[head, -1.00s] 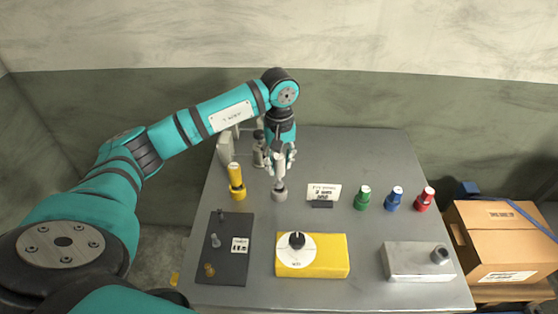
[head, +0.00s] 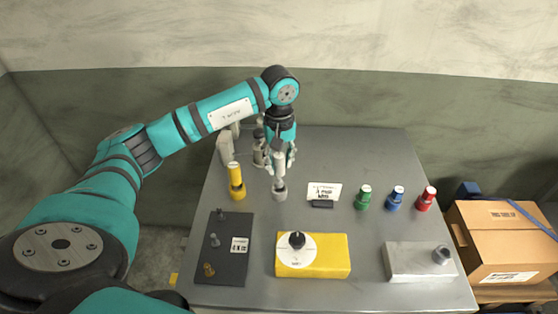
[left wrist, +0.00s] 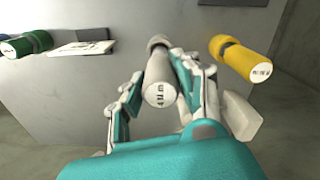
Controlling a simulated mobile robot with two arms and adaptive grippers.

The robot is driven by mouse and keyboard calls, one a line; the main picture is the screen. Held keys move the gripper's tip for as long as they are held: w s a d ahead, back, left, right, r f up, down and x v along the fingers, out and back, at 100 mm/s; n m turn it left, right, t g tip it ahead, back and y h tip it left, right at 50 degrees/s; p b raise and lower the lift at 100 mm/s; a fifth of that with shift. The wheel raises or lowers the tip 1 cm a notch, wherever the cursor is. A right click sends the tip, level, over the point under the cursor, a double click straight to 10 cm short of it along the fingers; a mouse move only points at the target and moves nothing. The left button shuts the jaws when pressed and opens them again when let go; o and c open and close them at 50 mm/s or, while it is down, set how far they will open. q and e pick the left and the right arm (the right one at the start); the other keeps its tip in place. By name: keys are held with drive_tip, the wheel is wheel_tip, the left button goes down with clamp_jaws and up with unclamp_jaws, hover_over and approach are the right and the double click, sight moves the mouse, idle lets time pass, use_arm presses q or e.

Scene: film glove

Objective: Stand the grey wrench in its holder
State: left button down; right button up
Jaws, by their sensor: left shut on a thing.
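The grey wrench (head: 279,165) is a light grey cylinder, upright near the back left of the metal table. Its end face, marked with a "4", faces the left wrist view (left wrist: 162,95). My left gripper (head: 280,158) is shut on it, one finger on each side. A wider grey collar (head: 279,190) shows at its lower end. I cannot tell whether the collar is part of the wrench or a separate cup, or whether it touches the table. A grey block (head: 415,262) with a round dark-rimmed socket (head: 441,256) lies at front right. My right gripper is not in view.
A yellow tool (head: 236,180) stands just left of the wrench; a small sign (head: 323,193) stands to its right. Green (head: 363,197), blue (head: 396,198) and red (head: 426,198) tools stand farther right. A yellow dial box (head: 325,262) and dark plate (head: 222,262) lie in front.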

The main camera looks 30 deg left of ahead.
sight(279, 171)
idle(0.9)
use_arm(q)
drive_tip(key=shift+f+b, duration=2.05)
drive_tip(key=c, duration=0.9)
unclamp_jaws()
drive_tip(key=shift+r, duration=0.1)
wheel_tip(279, 171, up, 12)
drive_tip(key=shift+f, duration=0.1)
